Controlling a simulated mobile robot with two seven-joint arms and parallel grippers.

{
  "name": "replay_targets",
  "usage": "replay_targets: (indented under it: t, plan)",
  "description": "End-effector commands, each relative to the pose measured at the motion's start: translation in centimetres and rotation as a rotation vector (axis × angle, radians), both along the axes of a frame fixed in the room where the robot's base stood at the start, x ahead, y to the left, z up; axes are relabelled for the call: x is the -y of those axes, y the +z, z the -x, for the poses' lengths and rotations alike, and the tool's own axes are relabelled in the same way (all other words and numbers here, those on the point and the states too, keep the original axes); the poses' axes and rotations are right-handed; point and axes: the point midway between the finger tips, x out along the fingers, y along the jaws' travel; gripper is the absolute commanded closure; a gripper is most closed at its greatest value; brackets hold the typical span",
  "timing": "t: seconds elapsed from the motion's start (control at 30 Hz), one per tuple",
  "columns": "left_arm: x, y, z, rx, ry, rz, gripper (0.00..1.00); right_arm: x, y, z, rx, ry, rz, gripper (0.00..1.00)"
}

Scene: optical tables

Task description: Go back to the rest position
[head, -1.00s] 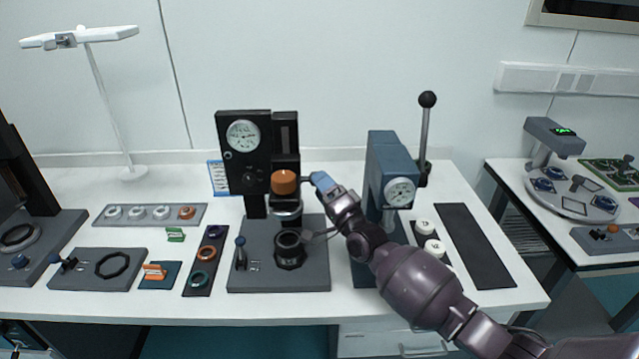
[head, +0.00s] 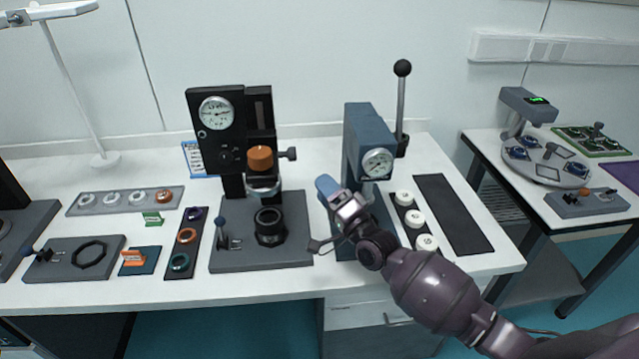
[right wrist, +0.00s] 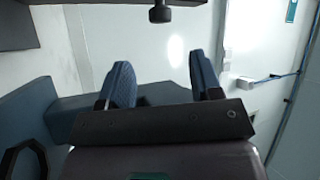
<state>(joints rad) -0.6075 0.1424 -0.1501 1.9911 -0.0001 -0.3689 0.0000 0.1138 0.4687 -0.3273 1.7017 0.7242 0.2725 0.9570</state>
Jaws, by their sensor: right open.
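My right gripper (head: 327,188) is in front of the blue lever press (head: 366,135) in the head view, just right of the black gauge stand (head: 216,140). It holds nothing. In the right wrist view its two blue-padded fingers (right wrist: 161,84) stand apart with nothing between them. My right arm reaches in from the lower right and hides part of the press base. My left gripper is not in view.
The gauge stand has an orange knob (head: 260,158) and a black ring holder (head: 269,225). White round parts (head: 414,218) lie right of the press. A dark mat (head: 452,213) lies beyond them. Small trays fill the table's left side.

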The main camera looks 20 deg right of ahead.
Motion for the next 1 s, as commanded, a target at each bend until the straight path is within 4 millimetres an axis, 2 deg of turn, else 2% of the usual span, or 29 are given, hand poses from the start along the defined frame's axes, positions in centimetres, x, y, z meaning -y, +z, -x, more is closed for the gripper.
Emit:
replay_targets:
  t: [0.2, 0.3, 0.37, 0.63, 0.77, 0.87, 1.0]
  plan:
    - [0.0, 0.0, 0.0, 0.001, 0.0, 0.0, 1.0, 0.0, 0.0, 0.0, 0.003, -0.003, 0.008, 0.41]
    - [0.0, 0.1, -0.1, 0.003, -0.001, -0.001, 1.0, -0.1, -0.2, -0.1, 0.006, -0.018, 0.069, 0.41]
    - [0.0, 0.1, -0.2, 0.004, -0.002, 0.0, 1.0, -0.3, -0.6, -0.1, 0.005, -0.029, 0.148, 0.41]
    - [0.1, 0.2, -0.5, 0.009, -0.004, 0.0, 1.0, -2.1, -1.3, 0.4, 0.057, -0.092, 0.658, 0.41]
    - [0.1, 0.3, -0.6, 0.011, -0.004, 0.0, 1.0, -2.1, -3.6, 2.2, 0.04, -0.128, 0.896, 0.41]
    - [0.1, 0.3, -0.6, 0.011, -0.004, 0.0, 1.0, -1.7, -6.0, 4.4, 0.002, -0.152, 1.079, 0.41]
    - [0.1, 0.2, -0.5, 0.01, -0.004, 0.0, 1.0, -0.5, -9.8, 8.3, -0.083, -0.168, 1.29, 0.41]
